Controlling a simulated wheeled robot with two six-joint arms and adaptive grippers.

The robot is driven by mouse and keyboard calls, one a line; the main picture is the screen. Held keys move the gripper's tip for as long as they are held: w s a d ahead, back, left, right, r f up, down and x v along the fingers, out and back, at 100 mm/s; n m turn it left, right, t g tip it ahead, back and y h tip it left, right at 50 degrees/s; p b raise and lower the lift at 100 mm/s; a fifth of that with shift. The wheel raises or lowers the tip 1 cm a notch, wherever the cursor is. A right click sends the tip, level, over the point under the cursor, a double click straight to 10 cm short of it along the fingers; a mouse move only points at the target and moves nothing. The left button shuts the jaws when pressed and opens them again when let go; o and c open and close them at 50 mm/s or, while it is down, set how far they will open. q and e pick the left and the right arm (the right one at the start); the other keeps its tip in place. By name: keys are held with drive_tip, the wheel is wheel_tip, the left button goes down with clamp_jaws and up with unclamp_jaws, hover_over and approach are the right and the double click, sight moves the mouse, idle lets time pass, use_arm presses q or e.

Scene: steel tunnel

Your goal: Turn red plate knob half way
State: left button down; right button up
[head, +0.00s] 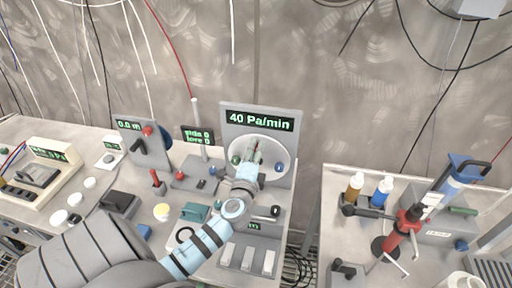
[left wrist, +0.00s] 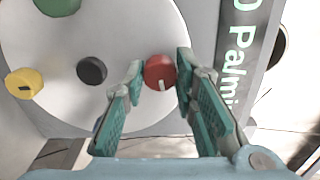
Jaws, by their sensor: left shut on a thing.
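The red knob (left wrist: 160,72) sits on a round white plate (left wrist: 130,28) and has a white mark pointing down in the left wrist view. My left gripper (left wrist: 159,74) is shut on it, one finger on each side. A black knob (left wrist: 92,71), a yellow knob (left wrist: 25,83) and a green knob (left wrist: 57,5) are on the same plate. In the head view the plate (head: 272,148) is on a grey panel (head: 230,113) reading 40 Pa/min. My left gripper (head: 253,158) reaches it from below and largely hides the red knob there. My right gripper is not in view.
Left of the panel stand a smaller panel (head: 130,125) and a beige device (head: 45,170). White switches (head: 246,258) lie below the plate. A separate right table (head: 335,215) holds bottles and a red-and-blue stand (head: 408,222). Cables hang along the wall.

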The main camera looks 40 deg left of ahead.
use_arm(q)
drive_tip(key=shift+m+p, duration=0.5)
drive_tip(key=shift+m, duration=1.2)
drive_tip(key=shift+f, duration=0.1)
drive_tip(key=c, duration=1.3)
unclamp_jaws()
drive_tip(key=shift+d, duration=0.1)
drive_tip(key=v, duration=1.2)
